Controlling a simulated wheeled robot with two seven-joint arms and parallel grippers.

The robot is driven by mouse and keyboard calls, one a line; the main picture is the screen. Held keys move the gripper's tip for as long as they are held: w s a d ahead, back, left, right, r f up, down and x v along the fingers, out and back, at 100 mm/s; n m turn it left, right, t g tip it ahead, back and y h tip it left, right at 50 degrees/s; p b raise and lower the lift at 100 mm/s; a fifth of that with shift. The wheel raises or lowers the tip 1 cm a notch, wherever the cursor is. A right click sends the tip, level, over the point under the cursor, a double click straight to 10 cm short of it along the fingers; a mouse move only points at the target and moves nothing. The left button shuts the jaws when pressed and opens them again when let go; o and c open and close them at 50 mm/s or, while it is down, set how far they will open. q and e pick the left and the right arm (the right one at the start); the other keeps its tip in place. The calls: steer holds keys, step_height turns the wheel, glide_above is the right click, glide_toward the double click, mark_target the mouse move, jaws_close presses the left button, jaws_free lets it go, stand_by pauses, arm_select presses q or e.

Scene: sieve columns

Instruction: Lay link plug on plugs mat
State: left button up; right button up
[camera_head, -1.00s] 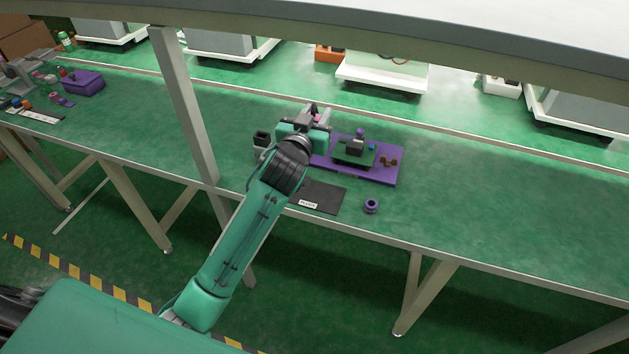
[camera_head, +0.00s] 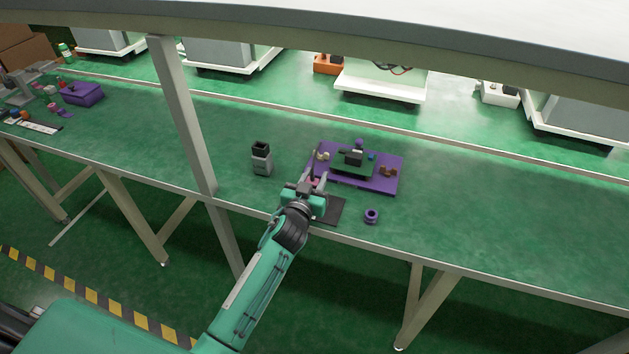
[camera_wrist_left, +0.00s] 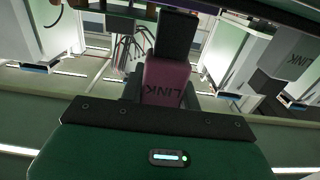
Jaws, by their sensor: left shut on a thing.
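My left gripper (camera_head: 310,185) is shut on the link plug, a maroon block marked LINK (camera_wrist_left: 166,82) in the left wrist view. In the head view only a small pinkish bit of the plug (camera_head: 316,182) shows at the fingers. The plugs mat (camera_head: 334,212) is a dark flat sheet near the table's front edge. The gripper is over the mat's left and back part and hides much of it, including its label. I cannot tell how high the plug is above the mat. My right gripper is not in view.
A purple board (camera_head: 385,186) with a dark device and small parts lies just behind the mat. A grey holder with a black top (camera_head: 261,160) stands to the left. A purple ring-shaped piece (camera_head: 371,215) lies right of the mat. The table's right side is clear.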

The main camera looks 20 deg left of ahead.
arm_select(q)
steer(key=shift+f, duration=0.3)
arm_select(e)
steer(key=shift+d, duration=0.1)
arm_select(q)
steer(key=shift+f, duration=0.1)
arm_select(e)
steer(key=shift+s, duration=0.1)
arm_select(q)
steer(key=o, duration=1.1)
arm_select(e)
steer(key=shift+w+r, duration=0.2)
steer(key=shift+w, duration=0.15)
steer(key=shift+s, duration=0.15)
